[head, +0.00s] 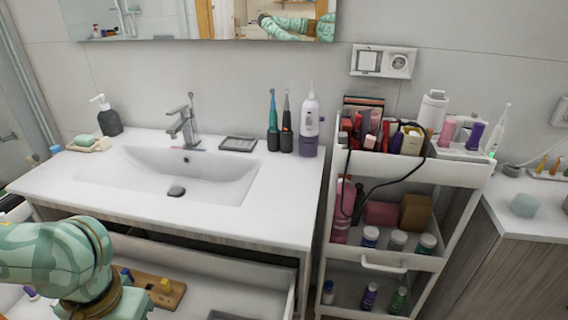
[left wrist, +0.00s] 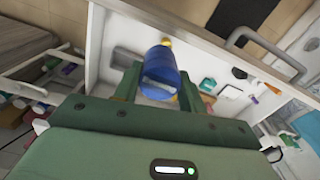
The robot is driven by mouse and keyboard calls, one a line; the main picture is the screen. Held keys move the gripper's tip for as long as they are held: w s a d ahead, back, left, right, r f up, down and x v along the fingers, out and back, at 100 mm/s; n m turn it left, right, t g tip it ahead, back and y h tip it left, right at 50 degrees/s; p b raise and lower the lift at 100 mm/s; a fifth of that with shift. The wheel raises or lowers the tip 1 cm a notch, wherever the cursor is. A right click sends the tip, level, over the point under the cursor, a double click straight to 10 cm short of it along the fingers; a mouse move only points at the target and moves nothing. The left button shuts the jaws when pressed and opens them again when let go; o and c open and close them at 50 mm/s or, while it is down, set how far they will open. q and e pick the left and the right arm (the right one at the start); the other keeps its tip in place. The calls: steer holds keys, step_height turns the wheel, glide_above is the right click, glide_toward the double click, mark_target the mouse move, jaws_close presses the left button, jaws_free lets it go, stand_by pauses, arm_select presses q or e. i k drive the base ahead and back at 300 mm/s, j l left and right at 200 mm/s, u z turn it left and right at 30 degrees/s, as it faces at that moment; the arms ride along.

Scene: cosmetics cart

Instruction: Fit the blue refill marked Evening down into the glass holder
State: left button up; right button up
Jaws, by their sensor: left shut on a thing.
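My left gripper (left wrist: 159,88) is shut on a blue cylindrical refill (left wrist: 160,66) with a pale label patch, held between its two green fingers in the left wrist view. The label's writing is too small to read. A small yellow bit shows just beyond the refill's far end. In the head view my left arm is at the lower left over the open drawer, and the fingers and refill are hidden or out of frame. I cannot make out the glass holder with certainty in either view. My right gripper is not in view.
The open white drawer (head: 270,299) holds a wooden stand (head: 150,283) with small blue and yellow pieces. The washbasin counter (head: 277,213) is above it. A white cart (head: 462,172) loaded with bottles stands to the right. The drawer front with its grey handle (left wrist: 238,40) shows in the wrist view.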

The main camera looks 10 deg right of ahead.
mark_target(524, 205)
steer(key=i+l+z, duration=0.1)
steer(key=l+z, duration=0.35)
steer(key=i+l+z, duration=0.15)
steer(key=z, duration=0.3)
steer(key=i+l+z, duration=0.2)
steer(key=l+z, duration=0.25)
steer(key=j, duration=0.1)
